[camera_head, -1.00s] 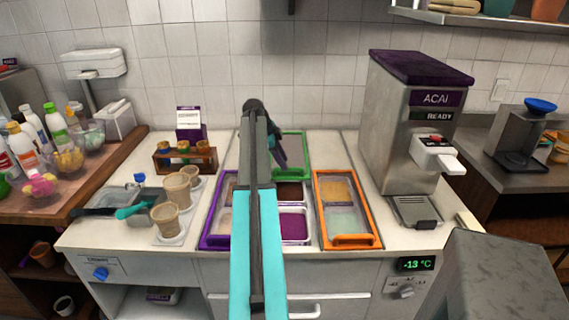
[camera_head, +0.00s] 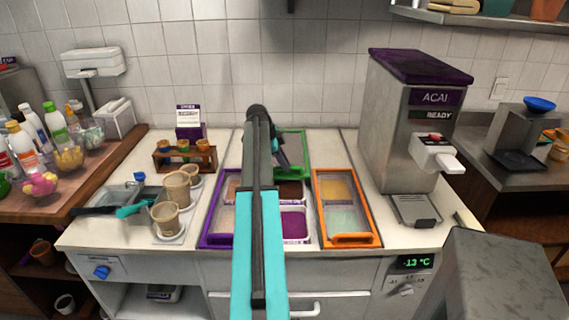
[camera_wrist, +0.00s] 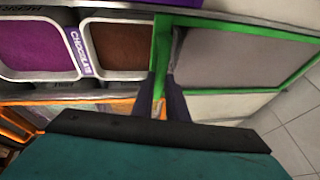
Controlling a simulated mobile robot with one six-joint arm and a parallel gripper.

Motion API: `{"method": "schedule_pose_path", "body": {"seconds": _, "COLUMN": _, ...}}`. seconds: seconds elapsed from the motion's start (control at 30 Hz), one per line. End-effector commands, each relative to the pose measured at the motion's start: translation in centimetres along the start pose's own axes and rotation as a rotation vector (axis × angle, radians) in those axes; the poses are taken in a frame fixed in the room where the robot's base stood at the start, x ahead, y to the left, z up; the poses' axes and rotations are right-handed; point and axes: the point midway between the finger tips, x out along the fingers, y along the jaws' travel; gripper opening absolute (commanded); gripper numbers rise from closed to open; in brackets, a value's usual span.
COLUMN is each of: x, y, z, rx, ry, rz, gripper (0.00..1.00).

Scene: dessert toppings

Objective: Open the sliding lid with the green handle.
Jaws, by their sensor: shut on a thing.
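The sliding lid with the green frame (camera_head: 307,152) is at the back of the middle topping well, behind the open tubs. In the wrist view its green frame (camera_wrist: 245,92) surrounds a greyish clear panel. My gripper (camera_wrist: 164,92) is shut on the green handle (camera_wrist: 160,62), with one dark finger on each side of it. In the head view my gripper (camera_head: 281,158) is at the lid's front edge, and my arm hides part of the well. A brown tub (camera_wrist: 122,46) labelled chocolate and a purple tub (camera_wrist: 32,46) are uncovered beside the handle.
A purple-framed lid (camera_head: 214,241) is left of the middle well and an orange-framed lid (camera_head: 351,241) is right of it. The acai machine (camera_head: 405,150) stands to the right. Paper cups (camera_head: 166,216) and a wooden rack (camera_head: 186,168) stand to the left.

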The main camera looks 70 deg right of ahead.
Motion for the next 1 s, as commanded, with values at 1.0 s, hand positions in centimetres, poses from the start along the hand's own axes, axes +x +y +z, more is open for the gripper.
{"method": "schedule_pose_path", "body": {"seconds": 1.0, "x": 0.7, "y": -4.5, "z": 0.5, "rx": -0.001, "ry": 0.0, "rz": -0.002, "gripper": 0.0}}
